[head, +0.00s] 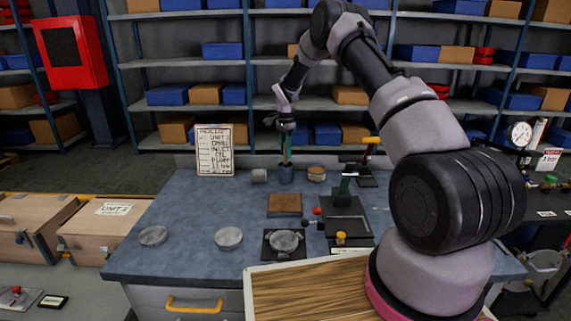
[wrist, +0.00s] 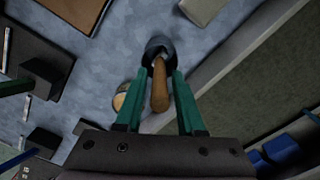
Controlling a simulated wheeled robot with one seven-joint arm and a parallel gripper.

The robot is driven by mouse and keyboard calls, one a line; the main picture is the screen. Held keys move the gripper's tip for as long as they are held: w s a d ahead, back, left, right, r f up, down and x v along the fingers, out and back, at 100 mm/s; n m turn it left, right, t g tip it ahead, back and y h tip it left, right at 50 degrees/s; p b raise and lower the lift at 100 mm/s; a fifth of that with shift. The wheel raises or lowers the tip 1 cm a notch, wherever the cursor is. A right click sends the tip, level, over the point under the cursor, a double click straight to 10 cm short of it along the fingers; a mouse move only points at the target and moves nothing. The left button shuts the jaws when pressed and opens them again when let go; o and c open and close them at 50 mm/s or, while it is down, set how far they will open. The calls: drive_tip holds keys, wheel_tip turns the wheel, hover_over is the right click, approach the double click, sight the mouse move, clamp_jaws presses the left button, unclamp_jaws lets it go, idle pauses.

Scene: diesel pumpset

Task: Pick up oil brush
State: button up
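The oil brush (wrist: 160,88) shows in the wrist view as a brown wooden handle rising out of a dark blue cup (wrist: 157,46). The brush head is hidden in the cup. In the head view the cup (head: 286,174) stands near the back edge of the blue-grey bench top. My gripper (head: 286,152) is above the cup in the head view, pointing down. In the wrist view its two green fingers (wrist: 162,80) stand on either side of the handle, with a visible gap on each side. It looks open, around the handle but not clamped on it.
A small metal can (head: 259,176) and a tan-topped round tin (head: 316,174) flank the cup closely. A written board (head: 214,150) stands to the left. A brown block (head: 284,204) and a dark stand with a green part (head: 345,205) lie in front.

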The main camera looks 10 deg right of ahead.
clamp_jaws()
drive_tip(key=shift+r, duration=0.15)
